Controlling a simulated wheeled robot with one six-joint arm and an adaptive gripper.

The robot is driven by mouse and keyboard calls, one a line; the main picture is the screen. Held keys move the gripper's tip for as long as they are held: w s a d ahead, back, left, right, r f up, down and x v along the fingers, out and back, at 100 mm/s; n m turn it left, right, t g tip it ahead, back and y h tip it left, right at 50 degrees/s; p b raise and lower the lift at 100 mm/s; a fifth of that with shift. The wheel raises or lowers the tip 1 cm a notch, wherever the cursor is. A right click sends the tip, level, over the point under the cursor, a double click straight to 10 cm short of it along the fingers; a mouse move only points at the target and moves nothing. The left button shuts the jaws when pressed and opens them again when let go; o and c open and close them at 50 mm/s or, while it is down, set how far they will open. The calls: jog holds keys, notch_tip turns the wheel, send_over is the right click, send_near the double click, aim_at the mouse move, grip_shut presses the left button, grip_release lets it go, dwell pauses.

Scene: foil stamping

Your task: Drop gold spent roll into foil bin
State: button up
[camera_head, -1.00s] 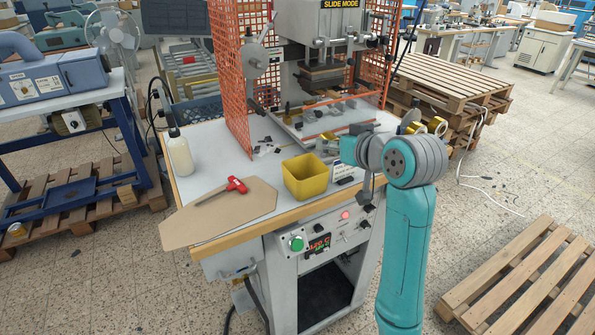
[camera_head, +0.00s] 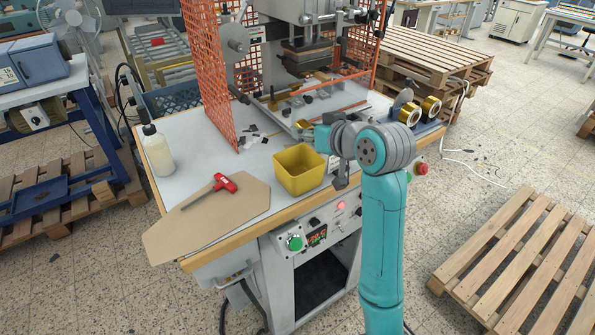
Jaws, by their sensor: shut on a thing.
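A yellow open-topped bin (camera_head: 299,178) stands on the white worktable (camera_head: 195,150), near its front edge. My gripper (camera_head: 304,129) is just behind the bin, partly hidden by my own wrist. It is shut on a small gold roll (camera_head: 302,124), of which only a part shows. The roll is beyond the bin's far rim and not over its opening. Two more gold rolls (camera_head: 410,113) (camera_head: 432,106) sit at the right end of the table.
A stamping press (camera_head: 305,60) with an orange mesh guard (camera_head: 207,75) stands behind. A red-handled tool (camera_head: 224,182) lies on a tan board (camera_head: 205,220) left of the bin. A white bottle (camera_head: 157,150) stands farther left. Wooden pallets (camera_head: 520,260) lie at right.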

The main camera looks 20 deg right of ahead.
jog(key=shift+f, duration=0.7)
jog(key=o, duration=1.2)
jog(key=shift+c, duration=0.2)
jog(key=v, duration=1.2)
